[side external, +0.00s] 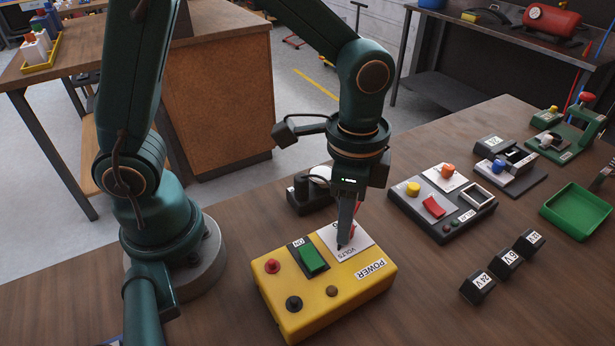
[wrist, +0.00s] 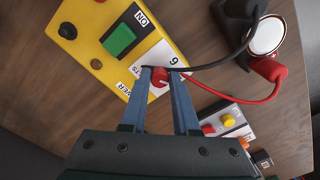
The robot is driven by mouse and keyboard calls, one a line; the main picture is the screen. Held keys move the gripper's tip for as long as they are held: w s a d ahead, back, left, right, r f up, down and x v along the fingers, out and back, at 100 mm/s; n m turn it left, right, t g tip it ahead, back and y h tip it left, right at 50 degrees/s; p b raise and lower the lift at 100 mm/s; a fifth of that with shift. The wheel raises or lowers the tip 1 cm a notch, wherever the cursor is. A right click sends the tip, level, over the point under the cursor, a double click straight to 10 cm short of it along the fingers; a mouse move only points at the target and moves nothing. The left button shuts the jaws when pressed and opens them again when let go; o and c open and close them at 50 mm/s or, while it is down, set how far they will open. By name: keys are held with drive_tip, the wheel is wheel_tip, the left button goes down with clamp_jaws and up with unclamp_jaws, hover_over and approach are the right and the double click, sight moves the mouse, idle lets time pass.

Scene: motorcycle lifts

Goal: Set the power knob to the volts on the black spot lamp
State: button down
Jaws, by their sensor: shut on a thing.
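The yellow power box (side external: 322,290) stands on the table in front of my arm, with a green ON switch and a white VOLTS plate. My gripper (side external: 345,240) points down over that plate. In the wrist view its two fingers (wrist: 160,72) are shut on the red power knob (wrist: 159,79), one on each side. A "6" shows on the plate beside the knob; the knob's pointer is hidden. The black spot lamp (side external: 311,192) lies behind the box. Its pale round lens (wrist: 266,36) shows in the wrist view; I cannot read a voltage on it.
Black and red leads (wrist: 235,101) run beside the fingers. Black blocks marked with volts (side external: 477,287) stand at the right. A dark control panel (side external: 441,205), a green tray (side external: 577,211) and a green press (side external: 582,130) are farther back. The front right of the table is clear.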

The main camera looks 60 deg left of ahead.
idle(0.4)
drive_tip(key=c, duration=0.7)
unclamp_jaws()
drive_tip(key=shift+o, duration=0.2)
drive_tip(key=shift+r, duration=0.1)
drive_tip(key=shift+r, duration=2.5)
drive_tip(key=shift+a, duration=0.1)
